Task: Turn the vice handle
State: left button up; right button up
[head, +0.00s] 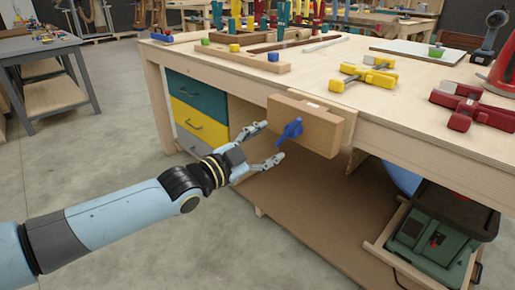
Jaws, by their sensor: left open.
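The vice is a wooden block (318,128) on the front edge of the workbench. Its blue handle (290,131) sticks out from the block's front face and lies tilted. My left gripper (270,143) is open just left of the handle. Its two fingers point toward the handle, one above and one below its level. I see no contact with the handle, though the exact gap in depth is hard to tell. My right gripper is not in the picture.
The workbench top (225,65) carries yellow clamps (370,74), red clamps (470,106) and several tools at the back. Coloured drawers (199,100) sit under it on the left.

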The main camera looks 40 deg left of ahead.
aim_at(287, 132)
pick_arm(q)
jog(key=s, duration=0.2)
jog(key=shift+s+a, duration=0.1)
jog(key=shift+s, duration=0.2)
jog(key=shift+c, duration=0.4)
jog(key=shift+n, duration=0.4)
jog(key=w, duration=0.4)
jog(key=w+f+b, duration=0.1)
jog(key=w, duration=0.1)
jog(key=shift+w+a, duration=0.25)
jog(key=shift+w, duration=0.15)
jog(key=w, duration=0.5)
jog(key=shift+w+d+r+p, duration=0.15)
jog(key=shift+d+p, duration=0.1)
jog(key=shift+p, duration=0.15)
